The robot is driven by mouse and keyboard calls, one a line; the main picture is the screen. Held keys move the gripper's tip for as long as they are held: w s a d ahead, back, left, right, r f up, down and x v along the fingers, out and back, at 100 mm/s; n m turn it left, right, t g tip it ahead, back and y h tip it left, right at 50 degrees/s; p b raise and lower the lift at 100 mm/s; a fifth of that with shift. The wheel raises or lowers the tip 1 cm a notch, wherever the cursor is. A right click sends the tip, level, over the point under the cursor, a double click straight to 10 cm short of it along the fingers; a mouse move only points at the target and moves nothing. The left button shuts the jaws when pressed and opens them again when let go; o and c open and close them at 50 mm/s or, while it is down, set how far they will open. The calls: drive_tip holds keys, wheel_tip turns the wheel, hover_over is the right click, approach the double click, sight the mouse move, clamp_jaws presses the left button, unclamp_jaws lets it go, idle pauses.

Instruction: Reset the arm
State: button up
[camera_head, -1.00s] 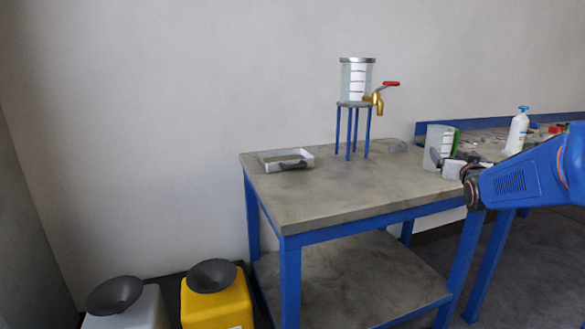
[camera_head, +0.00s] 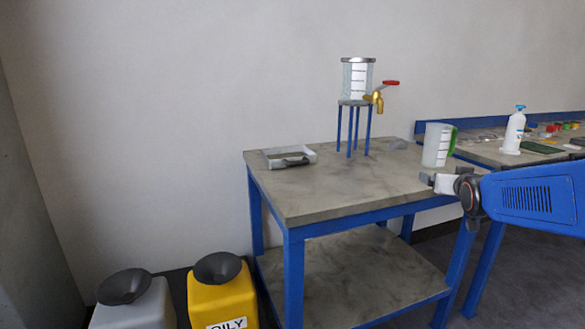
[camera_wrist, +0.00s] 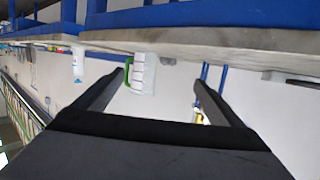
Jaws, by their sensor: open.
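My gripper (camera_head: 428,178) is open and empty at the right front edge of the grey-topped blue table (camera_head: 330,200). A clear measuring jug (camera_head: 437,146) with a green handle stands on the table just behind the gripper, apart from it. In the wrist view, which is turned over, the two spread fingers of my gripper (camera_wrist: 158,90) show with nothing between them. The jug (camera_wrist: 143,74) appears beyond them, with its green handle to the left.
A clear vessel (camera_head: 357,78) with a brass tap stands on a blue-legged stand. A shallow metal tray (camera_head: 275,154) lies at the table's left. A yellow can (camera_head: 215,300) and a white can (camera_head: 135,305) with black funnels stand below. A white bottle (camera_head: 514,132) stands at right.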

drive_tip(key=s+a+f+n+g+y, duration=0.1)
drive_tip(key=s+a+f+g, duration=0.2)
drive_tip(key=s, duration=0.9)
drive_tip(key=s+a+f+g+y, duration=0.1)
drive_tip(key=s+a+f+g, duration=0.2)
drive_tip(key=s+a+f, duration=0.3)
drive_tip(key=s+a+f+n+g+y, duration=0.1)
drive_tip(key=s+a+f+g, duration=0.2)
drive_tip(key=s, duration=1.4)
wheel_tip(320, 180, down, 5)
drive_tip(key=a, duration=0.2)
drive_tip(key=shift+s+a+n+g, duration=0.3)
drive_tip(key=shift+s+a+g, duration=0.05)
drive_tip(key=shift+g, duration=0.05)
